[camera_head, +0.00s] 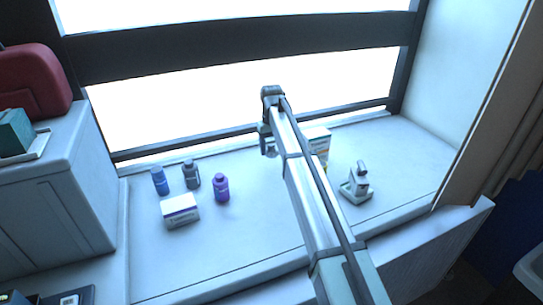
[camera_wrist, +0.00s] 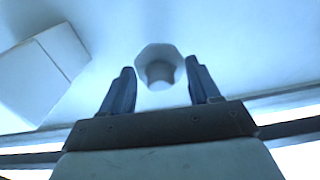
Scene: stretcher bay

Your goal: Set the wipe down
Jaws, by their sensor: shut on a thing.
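My gripper (camera_head: 269,150) is out over the windowsill counter, just left of a tall white carton, and partly hidden by my own arm in the head view. In the wrist view its two dark fingers (camera_wrist: 160,88) stand either side of a small pale, faceted piece (camera_wrist: 160,54), which I take to be the wipe. The gripper is shut on it. In the head view only a small pale bit shows by the fingers, and I cannot tell whether it touches the counter.
The white carton (camera_head: 319,142) stands close to the right of my gripper. A blue bottle (camera_head: 160,181), a grey bottle (camera_head: 191,175), a purple bottle (camera_head: 221,188) and a white box (camera_head: 180,211) are at left. A grey-white device (camera_head: 357,184) stands right. The counter's front middle is clear.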

